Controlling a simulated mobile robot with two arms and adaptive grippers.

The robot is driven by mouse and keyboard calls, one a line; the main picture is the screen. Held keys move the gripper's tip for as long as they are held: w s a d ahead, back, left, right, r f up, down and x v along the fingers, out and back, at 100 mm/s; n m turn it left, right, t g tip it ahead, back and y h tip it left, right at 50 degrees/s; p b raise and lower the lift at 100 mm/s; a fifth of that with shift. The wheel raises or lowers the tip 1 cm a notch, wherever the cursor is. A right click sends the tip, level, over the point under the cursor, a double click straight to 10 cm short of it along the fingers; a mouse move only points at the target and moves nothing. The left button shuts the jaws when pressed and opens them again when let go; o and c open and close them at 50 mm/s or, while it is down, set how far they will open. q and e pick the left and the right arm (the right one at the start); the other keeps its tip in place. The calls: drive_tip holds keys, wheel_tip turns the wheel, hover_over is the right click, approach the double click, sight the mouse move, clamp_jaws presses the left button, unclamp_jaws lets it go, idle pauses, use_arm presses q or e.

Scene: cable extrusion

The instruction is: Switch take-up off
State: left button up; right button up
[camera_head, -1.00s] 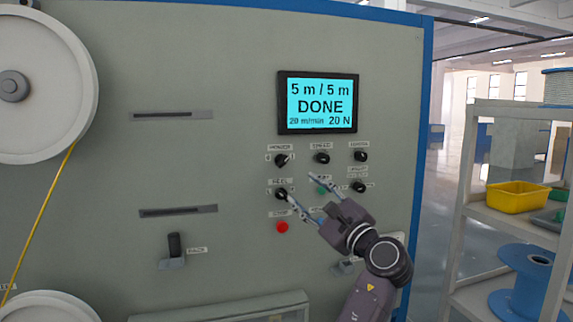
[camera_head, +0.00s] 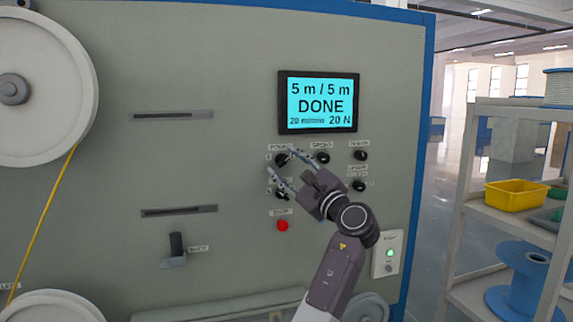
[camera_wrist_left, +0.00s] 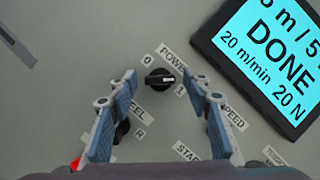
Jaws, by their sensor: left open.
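The grey control panel carries a black POWER knob (camera_head: 281,160) below and left of the screen (camera_head: 318,102), which reads "5 m / 5 m DONE". My left gripper (camera_head: 279,161) is open, its fingertips close to this knob. In the left wrist view, the POWER knob (camera_wrist_left: 159,79) sits between the two spread fingers, with 0 at its upper left and 1 at its lower right. Its pale mark is on the right side. I cannot tell if the fingers touch it. A REEL knob (camera_wrist_left: 122,129) is partly hidden behind the left finger. No label reading take-up is legible.
A red STOP button (camera_head: 282,225), SPEED knob (camera_head: 322,158) and TENSION knob (camera_head: 361,155) are nearby. A box with a green light (camera_head: 388,254) is at lower right. A lever (camera_head: 176,249) projects at lower left. Shelving with a yellow bin (camera_head: 515,194) stands right.

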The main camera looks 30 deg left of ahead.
use_arm(q)
drive_tip(key=c, duration=1.2)
drive_tip(key=shift+o, duration=0.2)
